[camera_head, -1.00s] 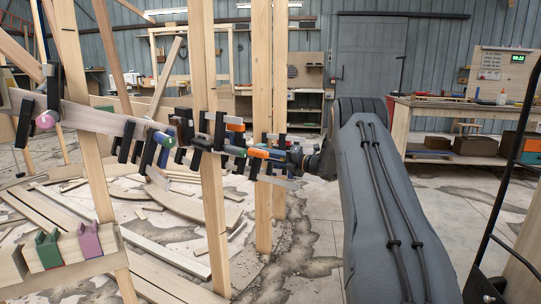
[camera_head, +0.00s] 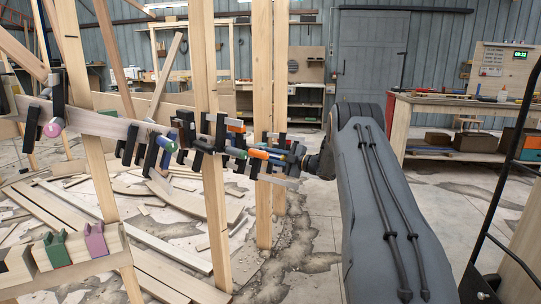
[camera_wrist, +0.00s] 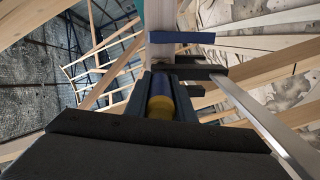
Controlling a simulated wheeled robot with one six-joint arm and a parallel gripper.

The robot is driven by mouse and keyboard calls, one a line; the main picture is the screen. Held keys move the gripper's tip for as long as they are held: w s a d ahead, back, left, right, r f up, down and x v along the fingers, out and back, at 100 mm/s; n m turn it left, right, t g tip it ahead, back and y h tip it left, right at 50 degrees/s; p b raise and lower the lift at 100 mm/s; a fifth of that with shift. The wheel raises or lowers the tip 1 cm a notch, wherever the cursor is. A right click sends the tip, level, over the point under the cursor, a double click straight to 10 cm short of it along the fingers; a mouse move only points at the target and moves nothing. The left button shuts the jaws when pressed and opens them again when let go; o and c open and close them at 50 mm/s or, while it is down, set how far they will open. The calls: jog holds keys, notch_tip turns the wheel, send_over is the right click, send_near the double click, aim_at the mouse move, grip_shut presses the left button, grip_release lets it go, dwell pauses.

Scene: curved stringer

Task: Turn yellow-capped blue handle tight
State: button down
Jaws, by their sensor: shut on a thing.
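In the wrist view the blue handle (camera_wrist: 161,82) with its yellow cap (camera_wrist: 160,106) lies between the two dark fingers of my gripper (camera_wrist: 168,92), which is shut on it. The handle runs away from the camera toward a dark clamp bar (camera_wrist: 200,73). In the head view my gripper (camera_head: 305,160) is small at the right end of the curved stringer, and the handle there is mostly hidden by the fingers. The stringer (camera_head: 100,123) is a pale bent board carrying several dark clamps. An orange-handled clamp (camera_head: 262,154) is just left of my gripper.
Upright wooden posts (camera_head: 262,215) stand close to the clamps and my gripper. Loose boards (camera_head: 175,245) litter the floor at left. Green and purple pieces (camera_head: 95,240) sit on a board in front. A workbench (camera_head: 445,105) stands at right.

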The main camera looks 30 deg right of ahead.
aim_at(285, 158)
jog(key=m+p, duration=0.1)
jog(key=m, duration=0.5)
jog(key=shift+d+m, duration=0.1)
jog(key=shift+m, duration=0.2)
jog(key=m+p, duration=0.1)
jog(key=m, duration=0.4)
jog(key=shift+m, duration=0.4)
jog(key=c, duration=1.5)
grip_release()
jog(key=shift+d, duration=0.1)
jog(key=v, duration=0.7)
jog(key=shift+s+d+p, duration=0.15)
jog(key=shift+s+p, duration=0.15)
jog(key=shift+s, duration=0.05)
